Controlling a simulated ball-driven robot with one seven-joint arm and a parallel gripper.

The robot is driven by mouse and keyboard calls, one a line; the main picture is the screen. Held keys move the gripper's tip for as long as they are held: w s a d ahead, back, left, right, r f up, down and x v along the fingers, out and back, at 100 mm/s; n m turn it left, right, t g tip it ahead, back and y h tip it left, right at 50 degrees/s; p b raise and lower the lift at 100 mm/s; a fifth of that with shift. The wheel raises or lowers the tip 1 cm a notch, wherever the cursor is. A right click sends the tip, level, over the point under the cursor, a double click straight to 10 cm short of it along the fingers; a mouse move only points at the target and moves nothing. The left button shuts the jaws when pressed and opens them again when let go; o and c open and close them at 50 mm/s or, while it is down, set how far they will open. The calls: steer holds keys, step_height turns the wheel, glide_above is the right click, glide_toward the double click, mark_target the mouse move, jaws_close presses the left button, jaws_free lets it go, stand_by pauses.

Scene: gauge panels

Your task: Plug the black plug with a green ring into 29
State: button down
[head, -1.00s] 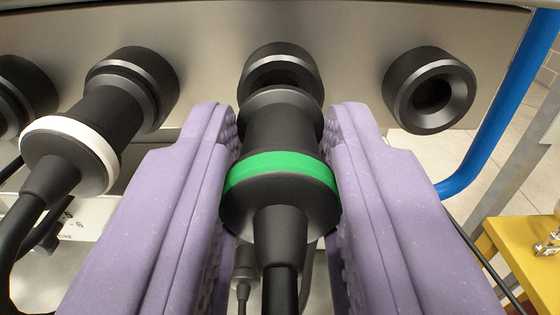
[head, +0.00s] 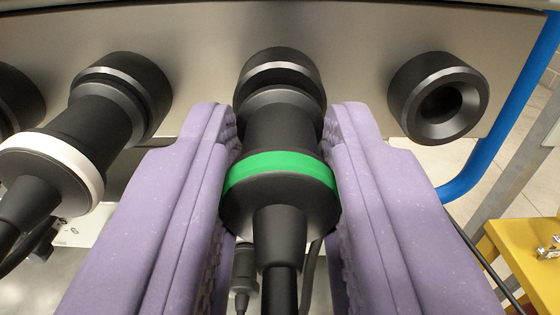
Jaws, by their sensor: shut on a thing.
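The black plug with a green ring (head: 281,172) is between the purple fingers of my gripper (head: 281,165), which is shut on it. Its cable hangs down toward the camera. Its front end is lined up with a black socket (head: 279,68) on the metal panel and overlaps the socket's mouth in the picture. I cannot tell how deep it sits. No number 29 is readable in view; any label by this socket is hidden.
An empty black socket (head: 438,98) is to the right. A plug with a white ring (head: 52,165) sits in the socket to the left. A blue pipe (head: 500,140) runs along the panel's right edge, with a yellow box (head: 520,245) below right.

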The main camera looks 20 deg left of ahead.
mark_target(279, 271)
steer(key=shift+w, duration=0.25)
stand_by(0.4)
steer(key=c, duration=0.8)
jaws_free()
steer(key=shift+a, duration=0.1)
steer(key=p+v, duration=0.1)
steer(key=v, duration=0.6)
steer(key=shift+s+r, duration=0.1)
steer(key=shift+s, duration=0.3)
steer(key=w+d+r+m+h, duration=0.15)
steer(key=d+r, duration=0.25)
steer(key=r, duration=0.4)
steer(key=w+d+r+n, duration=0.15)
steer(key=d+r, duration=0.25)
steer(key=r, duration=0.4)
steer(key=s+d+r+m+h, duration=0.1)
steer(key=s+d+r, duration=0.2)
steer(key=d+r, duration=0.1)
steer(key=s+d+r+m+g+h, duration=0.1)
steer(key=s+d+r, duration=0.3)
steer(key=d+r, duration=0.1)
steer(key=s+d+r+m+g+h, duration=0.1)
steer(key=s+d+r, duration=0.2)
steer(key=r, duration=0.3)
steer(key=shift+s+d+r+h, duration=0.1)
steer(key=shift+d+h, duration=0.05)
steer(key=shift+d, duration=0.3)
steer(key=shift+s+d+r+h, duration=0.1)
steer(key=shift+d, duration=0.35)
